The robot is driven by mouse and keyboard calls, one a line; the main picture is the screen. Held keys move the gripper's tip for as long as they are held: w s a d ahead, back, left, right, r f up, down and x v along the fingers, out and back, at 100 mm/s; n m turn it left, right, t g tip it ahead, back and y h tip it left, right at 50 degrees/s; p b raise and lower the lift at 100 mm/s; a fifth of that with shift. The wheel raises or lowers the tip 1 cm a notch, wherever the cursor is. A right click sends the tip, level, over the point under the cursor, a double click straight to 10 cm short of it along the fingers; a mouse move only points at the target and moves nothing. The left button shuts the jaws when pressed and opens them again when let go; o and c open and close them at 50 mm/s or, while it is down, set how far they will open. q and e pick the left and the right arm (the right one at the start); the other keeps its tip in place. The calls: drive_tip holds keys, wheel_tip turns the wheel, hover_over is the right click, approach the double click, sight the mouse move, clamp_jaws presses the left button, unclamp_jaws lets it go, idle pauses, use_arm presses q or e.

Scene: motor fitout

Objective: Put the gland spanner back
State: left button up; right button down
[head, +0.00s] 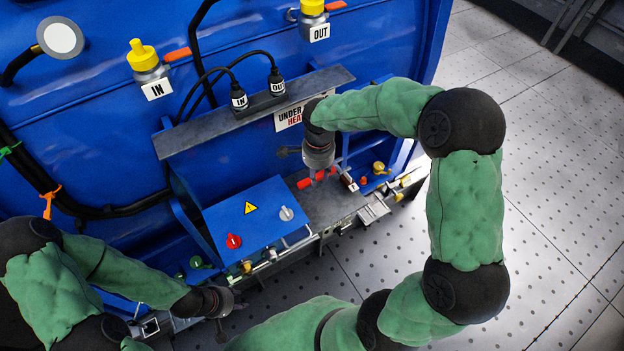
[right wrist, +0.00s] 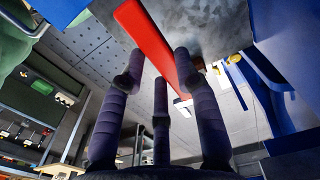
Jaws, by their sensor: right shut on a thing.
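The gland spanner appears to be the red bar (right wrist: 150,38) that runs between my gripper's fingers in the right wrist view. In the head view short red parts of it (head: 304,184) show on either side of the fingers, low over the grey ledge; whether it touches the ledge I cannot tell. My right gripper (head: 319,172) points down and is shut on this bar; its three dark fingers also show in the right wrist view (right wrist: 160,88). My left gripper (head: 222,316) is at the lower left, in front of the machine's edge, and its fingers are too small to read.
A blue box (head: 255,222) with a warning triangle and knobs stands left of my right gripper. A grey shelf (head: 215,125) with IN and OUT plugs is above. Small yellow and red fittings (head: 379,168) sit to the right. The perforated floor (head: 545,220) at right is clear.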

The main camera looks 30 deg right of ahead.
sight(318, 177)
drive_tip(key=shift+w+f, duration=0.15)
drive_tip(key=shift+f, duration=0.15)
wheel_tip(318, 177, down, 4)
drive_tip(key=shift+r+b, duration=0.2)
drive_tip(key=shift+b, duration=0.35)
wheel_tip(318, 177, down, 6)
drive_tip(key=shift+r+b, duration=0.1)
drive_tip(key=shift+b, duration=0.55)
drive_tip(key=shift+f+b, duration=0.35)
drive_tip(key=shift+b, duration=0.05)
drive_tip(key=shift+f+b, duration=0.3)
drive_tip(key=shift+b, duration=0.05)
